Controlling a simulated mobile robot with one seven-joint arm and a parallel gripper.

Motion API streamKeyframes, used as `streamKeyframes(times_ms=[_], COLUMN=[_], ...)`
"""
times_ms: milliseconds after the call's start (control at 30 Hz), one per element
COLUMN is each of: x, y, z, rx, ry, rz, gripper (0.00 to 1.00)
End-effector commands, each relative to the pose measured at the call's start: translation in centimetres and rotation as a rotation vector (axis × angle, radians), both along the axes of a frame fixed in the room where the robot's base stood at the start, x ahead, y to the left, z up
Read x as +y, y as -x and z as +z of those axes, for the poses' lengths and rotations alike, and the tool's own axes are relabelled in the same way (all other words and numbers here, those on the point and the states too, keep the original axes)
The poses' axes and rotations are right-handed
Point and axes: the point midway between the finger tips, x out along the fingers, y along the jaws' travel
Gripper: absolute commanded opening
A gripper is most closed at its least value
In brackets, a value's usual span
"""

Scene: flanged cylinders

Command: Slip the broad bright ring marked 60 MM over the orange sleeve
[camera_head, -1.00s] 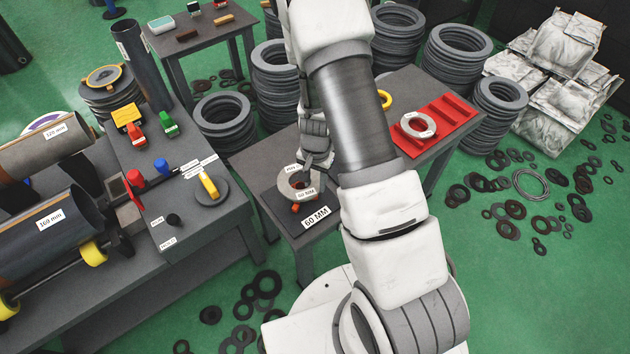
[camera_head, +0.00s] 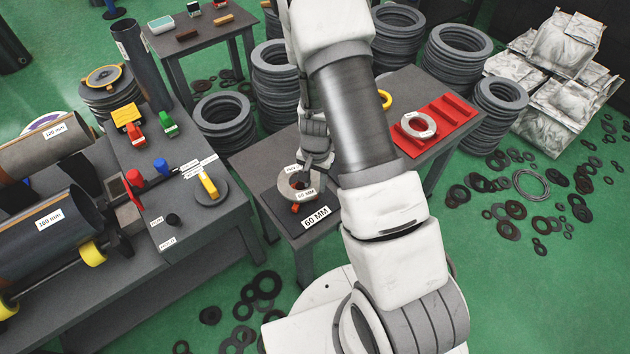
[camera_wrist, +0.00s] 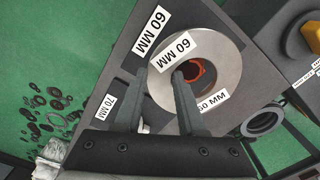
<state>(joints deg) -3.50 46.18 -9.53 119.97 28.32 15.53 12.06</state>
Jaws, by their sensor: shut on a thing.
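The broad bright ring (camera_wrist: 222,60) carries 60 MM labels and lies in my gripper (camera_wrist: 158,74). In the wrist view one finger is outside its rim and the other reaches into its hole, so the jaws are shut on its wall. The orange sleeve (camera_wrist: 203,74) shows through the hole, off centre and partly hidden by a finger. In the head view the ring (camera_head: 286,187) is near the table's front corner, and orange of the sleeve (camera_head: 295,208) shows below its near edge. The ring appears to be above the sleeve; the exact gap cannot be told.
A 60 MM plate label (camera_head: 316,217) lies on the table by the sleeve. A red tray (camera_head: 450,110) with another pale ring (camera_head: 418,125) stands further right, beside a yellow ring (camera_head: 386,100). A grey workbench (camera_head: 205,225) is to the left.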

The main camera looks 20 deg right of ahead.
Motion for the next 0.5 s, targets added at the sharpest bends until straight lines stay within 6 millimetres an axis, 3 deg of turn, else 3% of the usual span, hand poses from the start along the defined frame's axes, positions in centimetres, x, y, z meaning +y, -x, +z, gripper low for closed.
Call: streamKeyframes(times_ms=[500], x=[0.0], y=[-0.1], z=[-1.2], rx=[-0.003], ry=[0.0], rz=[0.0], gripper=[0.0])
